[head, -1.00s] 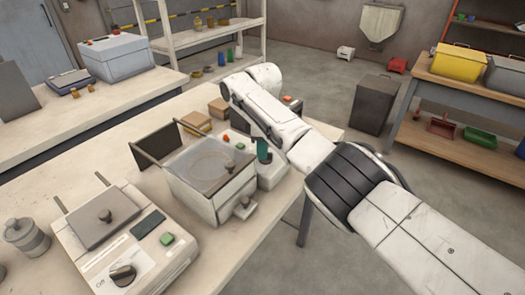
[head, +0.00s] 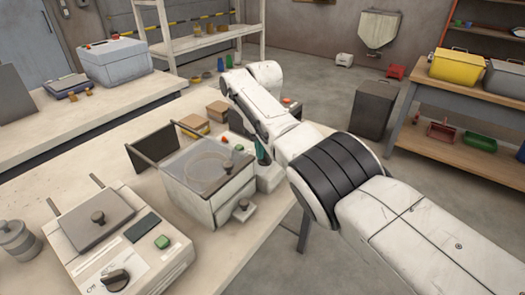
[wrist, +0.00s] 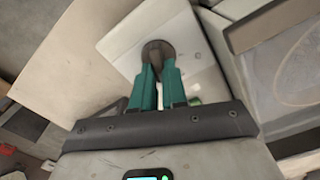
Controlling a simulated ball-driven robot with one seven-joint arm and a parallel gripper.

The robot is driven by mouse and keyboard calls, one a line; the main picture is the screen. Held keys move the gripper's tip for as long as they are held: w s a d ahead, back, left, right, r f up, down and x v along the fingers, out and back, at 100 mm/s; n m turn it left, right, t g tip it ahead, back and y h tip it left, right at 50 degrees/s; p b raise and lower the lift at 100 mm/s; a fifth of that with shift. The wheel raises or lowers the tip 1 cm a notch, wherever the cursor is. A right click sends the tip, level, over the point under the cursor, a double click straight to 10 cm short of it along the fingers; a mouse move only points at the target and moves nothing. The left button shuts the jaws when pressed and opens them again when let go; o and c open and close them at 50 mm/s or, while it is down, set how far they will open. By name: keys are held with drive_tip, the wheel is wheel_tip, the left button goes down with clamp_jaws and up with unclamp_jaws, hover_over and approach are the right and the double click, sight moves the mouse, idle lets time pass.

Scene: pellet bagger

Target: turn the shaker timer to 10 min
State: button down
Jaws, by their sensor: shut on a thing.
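In the wrist view, a dark round knob (wrist: 158,50) sits on the pale panel of a device (wrist: 195,55). My gripper (wrist: 158,72) has its teal fingers closed on this knob, which is partly hidden between the fingertips. A small green button (wrist: 195,101) shows just beside the fingers. The dial's marks and setting are not readable.
The clear-lidded box (head: 205,170) stands close to the left of my gripper. A lidded device (head: 120,255) with a dark knob, screen and green button is nearer on the bench. Small brown boxes (head: 217,110) lie behind. Open floor is to the right.

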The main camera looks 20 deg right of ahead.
sight(265, 153)
drive_tip(key=m, duration=0.3)
drive_tip(key=shift+d+r+m, duration=0.1)
drive_tip(key=shift+m, duration=0.2)
drive_tip(key=shift+d+m, duration=0.15)
drive_tip(key=shift+m, duration=1.65)
drive_tip(key=c, duration=1.2)
unclamp_jaws()
drive_tip(key=shift+o, duration=0.2)
wheel_tip(265, 153, up, 11)
drive_tip(key=shift+s+f, duration=0.1)
drive_tip(key=shift+f, duration=0.15)
